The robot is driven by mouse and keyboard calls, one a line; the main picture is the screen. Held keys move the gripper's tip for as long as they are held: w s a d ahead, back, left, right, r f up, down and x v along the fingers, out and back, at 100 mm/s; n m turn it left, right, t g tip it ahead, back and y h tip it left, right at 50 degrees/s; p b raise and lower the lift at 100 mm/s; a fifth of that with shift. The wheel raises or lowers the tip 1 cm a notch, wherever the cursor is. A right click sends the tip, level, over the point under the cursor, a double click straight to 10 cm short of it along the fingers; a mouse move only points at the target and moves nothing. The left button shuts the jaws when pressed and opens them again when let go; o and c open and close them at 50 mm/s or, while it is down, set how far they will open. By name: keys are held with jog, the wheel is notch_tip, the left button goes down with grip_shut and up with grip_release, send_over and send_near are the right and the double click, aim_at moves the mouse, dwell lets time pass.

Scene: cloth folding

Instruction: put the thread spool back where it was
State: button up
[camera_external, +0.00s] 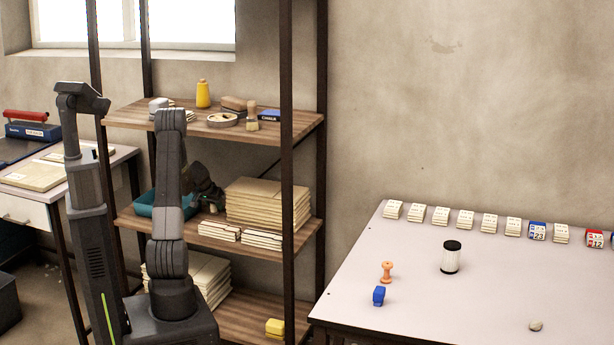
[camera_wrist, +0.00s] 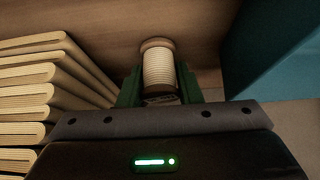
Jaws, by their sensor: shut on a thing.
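The thread spool (camera_wrist: 157,68), wound with pale thread and with a brown wooden end, is between the green fingers of my gripper (camera_wrist: 158,85) in the wrist view. The gripper is shut on it. In the external view my gripper (camera_external: 212,199) is at the middle shelf, between a teal bin and a stack of folded cream pieces. The spool cannot be made out there. I cannot tell whether the spool touches the shelf board.
The teal bin (camera_external: 150,205) is close on one side, its wall (camera_wrist: 275,65) at right in the wrist view. The folded stack (camera_external: 262,203) is close on the other side. Shelf posts (camera_external: 288,120) stand nearby. A table (camera_external: 410,300) with small items is at right.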

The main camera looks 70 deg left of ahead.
jog(key=shift+f, duration=0.15)
jog(key=o, duration=0.9)
jog(key=shift+o, duration=0.2)
jog(key=shift+r, duration=0.3)
jog(key=p+v, duration=0.2)
jog(key=v, duration=0.9)
jog(key=shift+s+d+r, duration=0.25)
